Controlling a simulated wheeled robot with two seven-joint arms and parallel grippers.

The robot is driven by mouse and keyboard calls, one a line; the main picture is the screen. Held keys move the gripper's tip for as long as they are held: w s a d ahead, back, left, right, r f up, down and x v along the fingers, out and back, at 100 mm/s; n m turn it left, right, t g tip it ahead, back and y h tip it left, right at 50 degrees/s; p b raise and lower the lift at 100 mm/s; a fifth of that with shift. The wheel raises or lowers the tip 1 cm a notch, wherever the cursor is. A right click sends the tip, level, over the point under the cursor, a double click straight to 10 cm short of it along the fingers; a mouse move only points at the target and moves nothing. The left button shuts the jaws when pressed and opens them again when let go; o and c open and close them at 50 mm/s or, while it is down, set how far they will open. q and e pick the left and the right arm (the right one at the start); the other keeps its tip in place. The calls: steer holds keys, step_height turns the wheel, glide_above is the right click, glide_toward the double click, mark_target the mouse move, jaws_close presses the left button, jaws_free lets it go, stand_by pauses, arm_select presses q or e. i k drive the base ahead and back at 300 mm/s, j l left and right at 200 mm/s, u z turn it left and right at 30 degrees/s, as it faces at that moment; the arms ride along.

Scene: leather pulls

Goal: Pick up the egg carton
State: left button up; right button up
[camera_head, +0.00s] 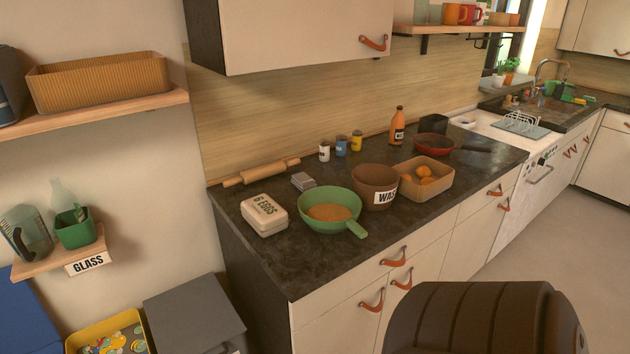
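The egg carton (265,215) is a closed, pale cream box with "6 EGGS" printed on its lid. It rests on the dark countertop (290,265) near the counter's left end, just left of a green colander-like bowl. Nothing covers it. A dark rounded shape at the bottom right looks like part of my own body. Neither of my grippers shows in this view.
The green bowl (314,221) with a handle stands close to the carton's right. A rolling pin (262,172) and a small grey stack (303,181) lie behind. A brown waste bin (375,178) and a box of orange food (440,182) stand further right. The counter's front left is clear.

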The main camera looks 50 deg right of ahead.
mark_target(268, 219)
steer(key=z, duration=1.6)
steer(key=k+l, duration=0.05)
